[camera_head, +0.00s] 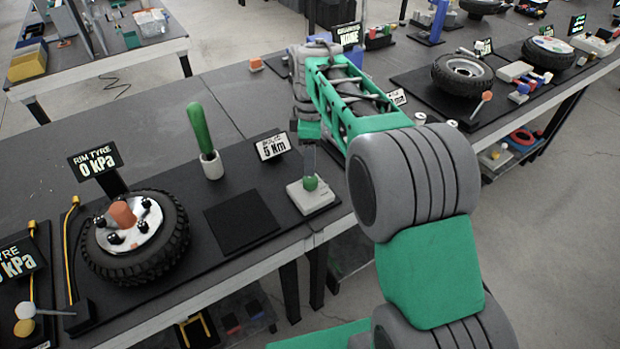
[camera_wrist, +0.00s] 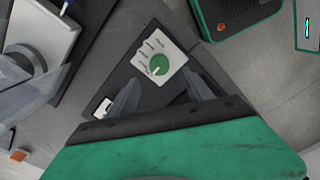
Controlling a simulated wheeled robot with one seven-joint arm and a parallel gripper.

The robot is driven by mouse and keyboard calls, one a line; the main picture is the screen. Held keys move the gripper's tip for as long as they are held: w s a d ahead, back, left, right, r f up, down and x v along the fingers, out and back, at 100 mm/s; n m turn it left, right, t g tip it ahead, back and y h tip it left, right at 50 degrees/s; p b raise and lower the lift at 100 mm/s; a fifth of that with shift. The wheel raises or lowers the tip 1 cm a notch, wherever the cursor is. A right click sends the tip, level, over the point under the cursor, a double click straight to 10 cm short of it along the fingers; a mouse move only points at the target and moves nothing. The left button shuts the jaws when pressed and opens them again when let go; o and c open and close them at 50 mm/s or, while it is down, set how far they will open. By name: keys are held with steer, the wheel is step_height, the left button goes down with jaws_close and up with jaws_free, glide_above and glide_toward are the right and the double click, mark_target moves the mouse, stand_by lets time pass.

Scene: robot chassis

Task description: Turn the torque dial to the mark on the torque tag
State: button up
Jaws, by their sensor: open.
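The green torque dial (camera_head: 311,184) sits on a white block (camera_head: 310,201) near the table's front edge. In the wrist view the dial (camera_wrist: 159,64) is round, on a white plate (camera_wrist: 178,56) with several small marks along its upper left, too small to read. A pale pointer line on the dial is hard to make out. The torque tag (camera_head: 272,147) stands left of the dial and appears to read 6 Nm. My gripper (camera_head: 309,163) is above the dial, pointing down.
A dark square pad (camera_head: 241,222) lies left of the dial block. A green-handled tool (camera_head: 201,130) stands upright in a white holder behind it. A wheel (camera_head: 135,240) with a RIM TYRE 0 kPa tag (camera_head: 95,162) lies further left. More wheels are at the right.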

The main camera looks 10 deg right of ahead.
mark_target(310, 178)
step_height(310, 178, down, 8)
steer(key=shift+r, duration=0.2)
jaws_close()
stand_by(0.7)
